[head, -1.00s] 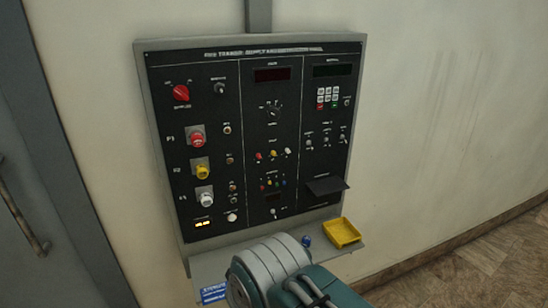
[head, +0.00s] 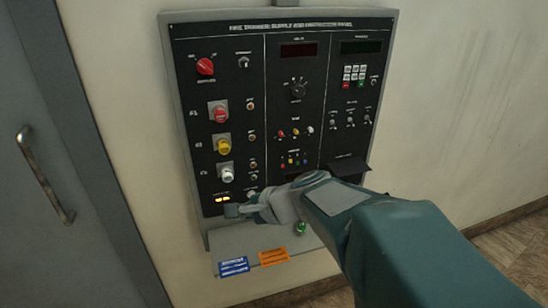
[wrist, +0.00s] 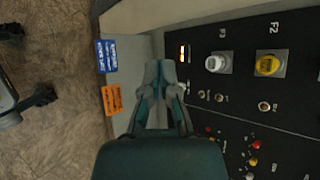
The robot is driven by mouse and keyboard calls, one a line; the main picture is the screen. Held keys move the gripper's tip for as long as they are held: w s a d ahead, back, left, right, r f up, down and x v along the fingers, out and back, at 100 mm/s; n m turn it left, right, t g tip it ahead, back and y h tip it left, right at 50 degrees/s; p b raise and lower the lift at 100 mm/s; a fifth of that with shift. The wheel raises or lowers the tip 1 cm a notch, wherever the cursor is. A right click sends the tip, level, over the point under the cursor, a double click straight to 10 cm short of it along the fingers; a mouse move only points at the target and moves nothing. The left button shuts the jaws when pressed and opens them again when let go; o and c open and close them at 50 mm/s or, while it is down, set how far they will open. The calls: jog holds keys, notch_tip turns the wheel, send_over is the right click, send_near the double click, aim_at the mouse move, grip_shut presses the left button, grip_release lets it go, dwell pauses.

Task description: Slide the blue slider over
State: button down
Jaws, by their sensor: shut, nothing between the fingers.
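I cannot make out a blue slider for certain. The only blue control I can pick out is a tiny one (head: 305,161) at the right end of a row of small coloured controls, low in the panel's middle column. My gripper (head: 236,210) is shut and empty at the panel's lower left, near the small lit orange display (head: 222,199), well left of that row. In the wrist view its fingertips (wrist: 160,66) are together, beside the lit display (wrist: 184,53). My arm hides the bottom of the middle column.
The dark panel (head: 268,80) carries red, yellow and white knobs on its left. A ledge (head: 235,240) below holds a blue label (head: 234,266) and an orange label (head: 274,257). A small black shelf (head: 348,168) juts out at lower right. A grey door (head: 60,130) stands left.

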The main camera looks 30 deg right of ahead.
jog(key=w+d+f+m+t+h, duration=0.1)
jog(key=w+d+m+t+h, duration=0.3)
jog(key=d+m, duration=0.65)
jog(key=m+h, duration=0.5)
jog(key=m, duration=0.5)
send_near(304, 167)
jog(key=s, duration=0.2)
jog(key=shift+s+a+r, duration=0.1)
jog(key=shift+s+r, duration=0.1)
jog(key=shift+s, duration=0.05)
jog(key=shift+a, duration=0.1)
jog(key=x, duration=1)
jog(key=shift+w, duration=0.15)
jog(key=shift+r, duration=0.2)
